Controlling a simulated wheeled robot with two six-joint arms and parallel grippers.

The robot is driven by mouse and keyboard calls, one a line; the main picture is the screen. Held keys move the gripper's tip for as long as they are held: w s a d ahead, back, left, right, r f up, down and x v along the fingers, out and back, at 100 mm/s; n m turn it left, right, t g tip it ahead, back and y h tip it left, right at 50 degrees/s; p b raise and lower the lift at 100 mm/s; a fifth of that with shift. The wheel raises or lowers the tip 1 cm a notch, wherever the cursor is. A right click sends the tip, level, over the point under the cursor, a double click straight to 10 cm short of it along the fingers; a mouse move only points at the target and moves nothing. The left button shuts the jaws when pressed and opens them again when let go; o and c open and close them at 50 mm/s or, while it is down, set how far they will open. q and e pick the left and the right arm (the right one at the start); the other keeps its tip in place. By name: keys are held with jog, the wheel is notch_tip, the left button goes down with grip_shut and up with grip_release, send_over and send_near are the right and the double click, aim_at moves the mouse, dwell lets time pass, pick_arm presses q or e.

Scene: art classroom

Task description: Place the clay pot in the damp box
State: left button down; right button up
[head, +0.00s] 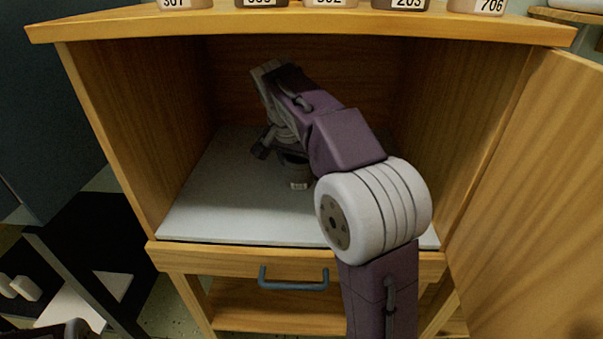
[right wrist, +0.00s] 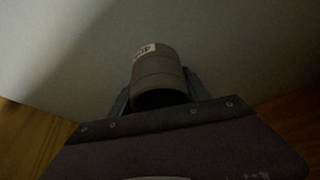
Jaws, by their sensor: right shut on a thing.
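The damp box (head: 163,150) is a wooden cabinet compartment with a pale slab (head: 215,205) on its floor, and its front is open. My right arm reaches in through the front. My right gripper (head: 278,150) is inside, shut on the clay pot (head: 297,174), a small dark grey-brown cylinder with a white label. In the right wrist view the pot (right wrist: 158,85) sits between the two fingers, with the pale surface beyond it. The arm partly hides the pot in the head view. I cannot tell whether the pot touches the slab. My left gripper's jaws are not seen.
The wooden door (head: 530,200) stands open at the right. Several numbered pots (head: 330,3) stand on the cabinet top. A drawer with a grey handle (head: 293,282) is below the compartment. The slab is clear left of my right gripper.

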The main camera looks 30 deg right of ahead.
aim_at(293, 163)
jog(key=shift+f, duration=0.1)
jog(key=o, duration=1.5)
jog(key=p+v, duration=0.2)
jog(key=v, duration=0.1)
jog(key=p+v, duration=0.3)
jog(key=shift+w+d+r, duration=0.1)
jog(key=shift+d+r, duration=0.05)
jog(key=shift+r, duration=0.2)
jog(key=shift+s+a+f+b, duration=0.6)
jog(key=shift+a+f+b, duration=0.1)
jog(key=shift+a+f, duration=0.1)
jog(key=s+a, duration=0.4)
jog(key=a, duration=0.1)
jog(key=s+a, duration=0.2)
jog(key=a, duration=0.1)
jog(key=shift+r+b, duration=0.2)
jog(key=shift+b, duration=0.2)
jog(key=shift+w, duration=0.1)
